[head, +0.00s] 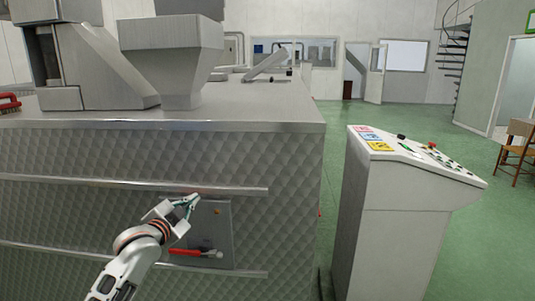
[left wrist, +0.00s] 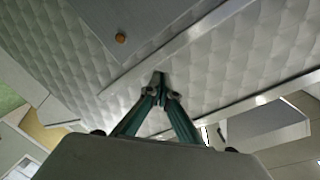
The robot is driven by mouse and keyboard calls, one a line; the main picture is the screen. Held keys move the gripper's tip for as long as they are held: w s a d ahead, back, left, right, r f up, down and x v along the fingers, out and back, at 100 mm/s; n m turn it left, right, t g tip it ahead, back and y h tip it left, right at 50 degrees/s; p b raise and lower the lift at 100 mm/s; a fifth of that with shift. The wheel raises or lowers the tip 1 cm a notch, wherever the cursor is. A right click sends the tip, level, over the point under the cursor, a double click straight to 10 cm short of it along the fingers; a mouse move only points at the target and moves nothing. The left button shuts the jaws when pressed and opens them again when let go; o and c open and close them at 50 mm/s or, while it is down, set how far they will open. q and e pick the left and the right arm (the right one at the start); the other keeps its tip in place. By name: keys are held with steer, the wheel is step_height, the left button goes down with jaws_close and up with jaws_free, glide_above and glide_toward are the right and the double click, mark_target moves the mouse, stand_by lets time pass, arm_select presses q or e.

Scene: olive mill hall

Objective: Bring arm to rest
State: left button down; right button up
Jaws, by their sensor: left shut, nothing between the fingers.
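My left gripper (head: 191,203) is in the lower left of the head view, in front of the quilted metal side of a big machine (head: 90,155). Its fingers are shut with their tips together and nothing between them. In the left wrist view the shut green fingers (left wrist: 160,90) point at the quilted panel. I cannot tell whether the tips touch the machine. My right gripper is not in view.
A small panel (head: 222,226) with a red handle (head: 195,253) is on the machine's side near my gripper. A white control console (head: 395,210) with buttons stands to the right. Green floor (head: 330,112) lies open beyond it. A wooden chair (head: 516,145) is at the far right.

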arm_select(q)
steer(key=s+d+f+n+g, duration=0.1)
steer(key=s+f+n, duration=0.1)
steer(key=s+f, duration=0.85)
steer(key=s+d+f+n+g, duration=0.15)
steer(key=s+f, duration=0.55)
steer(key=f, duration=0.7)
steer(key=s+f+n+g, duration=0.1)
steer(key=s+f+n, duration=0.1)
steer(key=s+f, duration=0.5)
steer(key=s+f+n+g, duration=0.2)
steer(key=s+f, duration=0.4)
steer(key=s, duration=1.2)
steer(key=shift+s+f, duration=0.2)
steer(key=shift+f, duration=0.15)
